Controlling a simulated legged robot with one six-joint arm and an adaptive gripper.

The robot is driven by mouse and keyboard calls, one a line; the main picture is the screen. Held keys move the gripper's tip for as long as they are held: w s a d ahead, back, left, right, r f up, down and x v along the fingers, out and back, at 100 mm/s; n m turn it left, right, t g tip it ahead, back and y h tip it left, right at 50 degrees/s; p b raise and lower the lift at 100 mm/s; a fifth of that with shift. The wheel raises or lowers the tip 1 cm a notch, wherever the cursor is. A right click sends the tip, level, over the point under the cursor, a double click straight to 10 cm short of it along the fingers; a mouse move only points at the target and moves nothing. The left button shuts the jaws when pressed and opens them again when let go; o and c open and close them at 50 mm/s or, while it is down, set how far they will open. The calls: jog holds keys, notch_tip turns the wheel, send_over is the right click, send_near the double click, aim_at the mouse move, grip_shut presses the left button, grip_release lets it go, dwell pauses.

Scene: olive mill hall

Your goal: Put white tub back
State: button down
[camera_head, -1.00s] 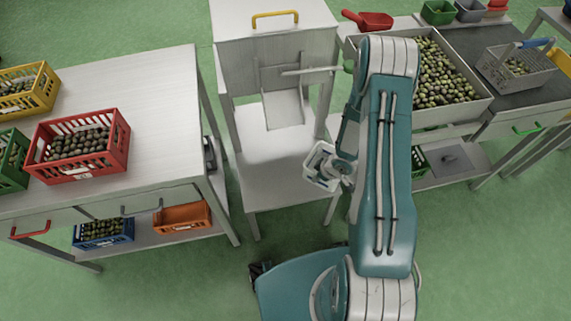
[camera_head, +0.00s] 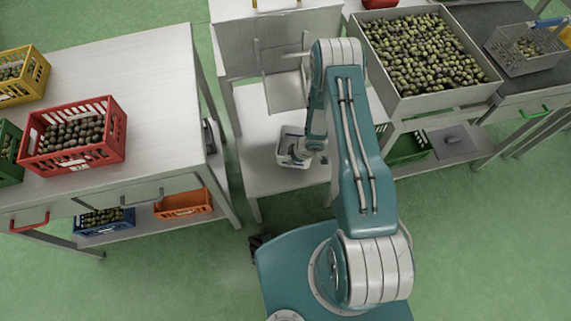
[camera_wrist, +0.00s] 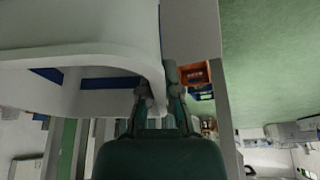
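The white tub (camera_head: 293,163) is at my gripper (camera_head: 297,151), at or just above the low pale surface (camera_head: 262,178) of the middle stand; I cannot tell whether it touches. In the wrist view the tub (camera_wrist: 90,35) fills the upper left, very close. A blue strip shows under its edge. My gripper (camera_wrist: 158,97) has a finger on either side of the tub's wall and is shut on it. My forearm hides part of the tub's right side in the head view.
A metal chute (camera_head: 285,90) stands behind the tub. A big steel bin of olives (camera_head: 440,98) is to the right. The left table (camera_head: 155,100) holds a red crate (camera_head: 75,160) and has bare room beside it. An orange crate (camera_head: 183,204) sits on its lower shelf.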

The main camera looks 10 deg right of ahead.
aim_at(285, 165)
jog(key=x, duration=0.5)
jog(key=shift+w+f, duration=0.15)
jog(key=shift+w, duration=0.2)
jog(key=shift+f, duration=0.5)
jog(key=c, duration=0.8)
grip_release()
jog(key=v, duration=1.2)
